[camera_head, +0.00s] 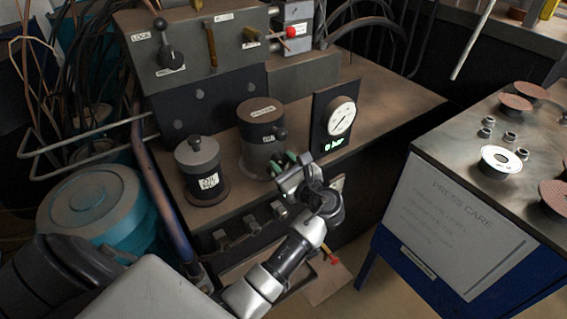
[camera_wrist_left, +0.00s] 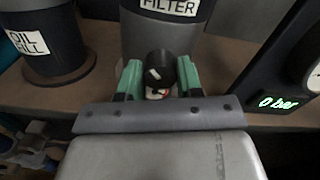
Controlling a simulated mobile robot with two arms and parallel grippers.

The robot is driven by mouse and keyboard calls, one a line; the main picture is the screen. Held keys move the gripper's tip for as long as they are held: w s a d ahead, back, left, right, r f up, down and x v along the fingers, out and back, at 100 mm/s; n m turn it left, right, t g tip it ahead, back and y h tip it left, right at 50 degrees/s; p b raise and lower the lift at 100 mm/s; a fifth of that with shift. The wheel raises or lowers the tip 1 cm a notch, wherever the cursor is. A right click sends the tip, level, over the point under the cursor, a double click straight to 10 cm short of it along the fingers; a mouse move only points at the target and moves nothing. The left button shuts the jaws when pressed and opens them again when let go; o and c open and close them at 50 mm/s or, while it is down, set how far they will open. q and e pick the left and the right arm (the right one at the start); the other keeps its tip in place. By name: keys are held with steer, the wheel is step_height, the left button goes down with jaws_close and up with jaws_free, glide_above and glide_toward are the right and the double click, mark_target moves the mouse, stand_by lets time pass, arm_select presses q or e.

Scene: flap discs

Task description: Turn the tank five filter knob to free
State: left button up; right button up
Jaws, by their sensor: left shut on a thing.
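The dark cylindrical filter tank (camera_head: 255,128) stands on the brown bench, and its FILTER label (camera_wrist_left: 169,6) shows in the left wrist view. Below that label is a round black knob (camera_wrist_left: 160,66) with a white mark on its face. A small red and white patch shows just under it. My left gripper (camera_head: 284,163) reaches the front of the tank. In the left wrist view its green fingers (camera_wrist_left: 160,80) stand on either side of the knob, shut on it. In the head view my gripper hides this knob. My right gripper is not in view.
A dark OIL FILL canister (camera_head: 197,160) stands left of the tank. A gauge panel (camera_head: 333,118) reading 0 bar stands to its right. Behind is a grey box with a LOCK lever (camera_head: 169,52). A side table (camera_head: 450,130) at right holds discs and nuts.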

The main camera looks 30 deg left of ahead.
arm_select(q)
steer(key=shift+f+n, duration=0.1)
steer(key=shift+n, duration=1.6)
steer(key=n+b, duration=0.2)
steer(key=n, duration=0.3)
steer(key=shift+f+n+b, duration=0.1)
steer(key=shift+n+b, duration=0.2)
steer(key=shift+b, duration=0.1)
steer(key=shift+s+n, duration=0.1)
steer(key=shift+n, duration=0.3)
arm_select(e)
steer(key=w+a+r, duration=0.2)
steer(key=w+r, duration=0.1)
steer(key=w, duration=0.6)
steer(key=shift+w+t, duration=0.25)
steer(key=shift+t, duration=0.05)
arm_select(q)
steer(key=o, duration=0.9)
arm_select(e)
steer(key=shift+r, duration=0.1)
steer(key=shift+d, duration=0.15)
